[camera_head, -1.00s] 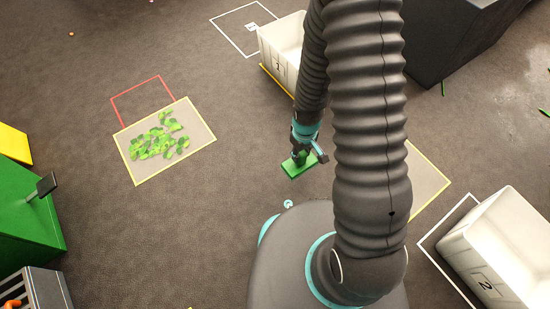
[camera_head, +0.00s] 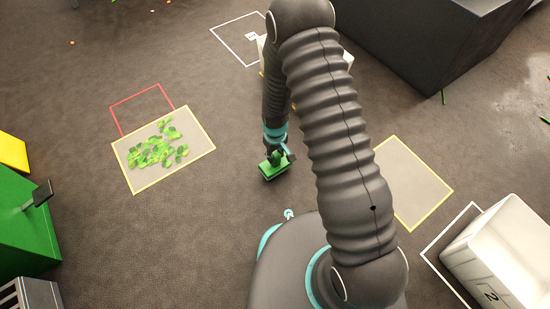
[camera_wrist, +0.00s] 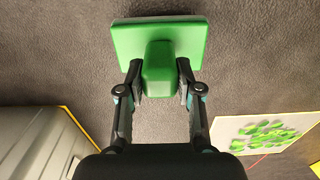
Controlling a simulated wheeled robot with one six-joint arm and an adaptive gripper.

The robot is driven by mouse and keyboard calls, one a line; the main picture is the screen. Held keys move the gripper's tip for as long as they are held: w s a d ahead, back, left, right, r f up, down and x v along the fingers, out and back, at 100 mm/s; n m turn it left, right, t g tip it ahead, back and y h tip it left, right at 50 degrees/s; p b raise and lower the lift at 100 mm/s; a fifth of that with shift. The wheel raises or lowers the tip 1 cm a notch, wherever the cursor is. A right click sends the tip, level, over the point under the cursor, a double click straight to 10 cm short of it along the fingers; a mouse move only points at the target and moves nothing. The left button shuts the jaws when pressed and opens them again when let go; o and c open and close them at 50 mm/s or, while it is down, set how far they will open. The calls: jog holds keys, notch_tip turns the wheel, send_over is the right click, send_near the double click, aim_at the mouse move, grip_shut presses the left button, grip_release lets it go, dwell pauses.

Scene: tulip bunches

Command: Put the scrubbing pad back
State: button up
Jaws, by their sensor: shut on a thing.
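The scrubbing pad (camera_head: 274,170) is a flat green block with a raised green grip. My gripper (camera_head: 278,156) is shut on that grip in the head view and holds the pad low over the dark floor, just ahead of my base. In the wrist view my gripper (camera_wrist: 160,82) has a finger on each side of the grip, and the wide face of the pad (camera_wrist: 160,38) lies beyond the fingertips. Whether the pad touches the floor I cannot tell.
A yellow-edged mat (camera_head: 143,181) with green leaves lies to the left, by a red outline (camera_head: 139,95). An empty yellow-edged mat (camera_head: 410,185) and a white bin marked 2 (camera_head: 490,255) are right. A green box (camera_head: 20,235) stands at the left edge.

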jog(key=shift+f, duration=1.25)
jog(key=shift+f, duration=0.1)
jog(key=o, duration=1)
notch_tip(320, 180, up, 12)
jog(key=shift+r+p, duration=0.2)
jog(key=shift+p, duration=0.65)
